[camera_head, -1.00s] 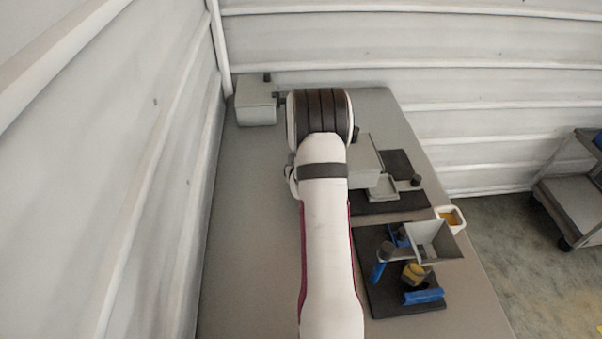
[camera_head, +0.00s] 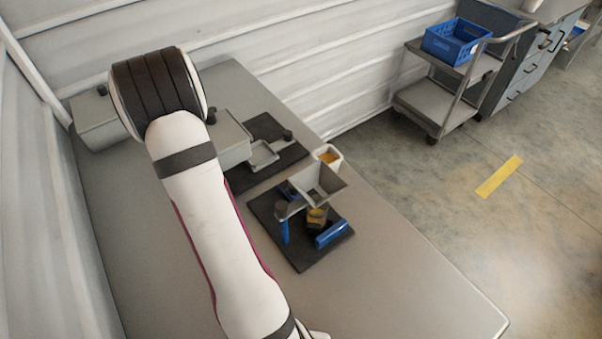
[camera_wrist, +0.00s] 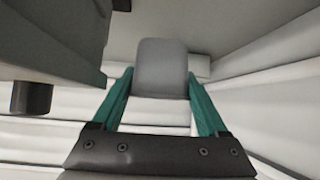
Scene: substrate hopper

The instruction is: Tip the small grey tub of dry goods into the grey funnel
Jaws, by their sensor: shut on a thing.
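My gripper (camera_wrist: 161,78) shows in the wrist view with its two teal fingers shut on the small grey tub (camera_wrist: 162,58). The tub's smooth grey outside faces the camera; its contents are hidden. In the head view my arm hides the gripper and the tub. The grey funnel (camera_head: 327,190) is a square, open-topped hopper on a stand at the middle of the table. My arm's bend is left of the funnel and apart from it.
A white container with yellow contents (camera_head: 328,154) stands just behind the funnel. Grey boxes flank my arm. The table's (camera_head: 400,270) front right is clear.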

